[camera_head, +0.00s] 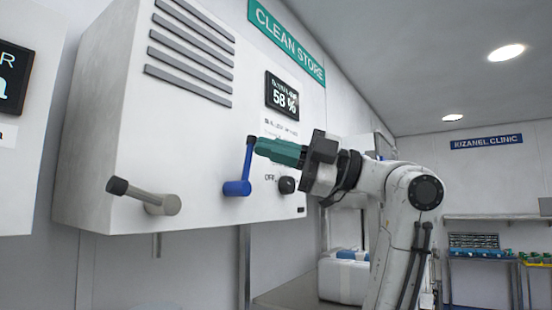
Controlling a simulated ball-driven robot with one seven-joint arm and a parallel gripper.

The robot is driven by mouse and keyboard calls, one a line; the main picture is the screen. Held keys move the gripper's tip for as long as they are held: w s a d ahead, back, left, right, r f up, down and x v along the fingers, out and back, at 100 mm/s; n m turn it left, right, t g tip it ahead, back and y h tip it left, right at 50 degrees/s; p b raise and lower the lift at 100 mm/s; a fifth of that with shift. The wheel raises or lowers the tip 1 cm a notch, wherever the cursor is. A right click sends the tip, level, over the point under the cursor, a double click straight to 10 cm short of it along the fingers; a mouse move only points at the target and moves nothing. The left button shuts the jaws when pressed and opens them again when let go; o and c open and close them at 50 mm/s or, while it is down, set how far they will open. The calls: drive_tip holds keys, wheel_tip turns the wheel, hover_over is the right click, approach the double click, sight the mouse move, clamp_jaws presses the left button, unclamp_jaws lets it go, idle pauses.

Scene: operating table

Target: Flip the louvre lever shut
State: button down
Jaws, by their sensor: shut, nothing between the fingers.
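Two levers are on the front of a white wall cabinet. The blue lever (238,187) stands nearly upright from its hub, its dark tip pointing up. The grey-beige lever (155,203) points left and slightly up, ending in a dark knob. The small print beside the levers is too small to read, so I cannot tell which is labelled as the louvre lever. My gripper (260,147), with green fingers, is shut and empty. Its fingertips are at the right of the blue lever's upper end; I cannot tell whether they touch.
The white cabinet (125,140) has grey louvre slats (190,50) above and a display (282,96) reading 58 %. A dark round knob (286,185) is right of the blue lever, below my gripper. A white box (344,280) stands below, behind my arm.

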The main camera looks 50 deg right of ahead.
drive_tip(key=shift+a+r+n+g+b, duration=0.15)
drive_tip(key=shift+a+n+g+b, duration=0.4)
drive_tip(key=shift+a+n, duration=0.5)
drive_tip(key=shift+a+r+n+g+b, duration=0.15)
drive_tip(key=shift+a+n+g+b, duration=0.4)
drive_tip(key=shift+a+n, duration=0.45)
drive_tip(key=shift+s, duration=0.1)
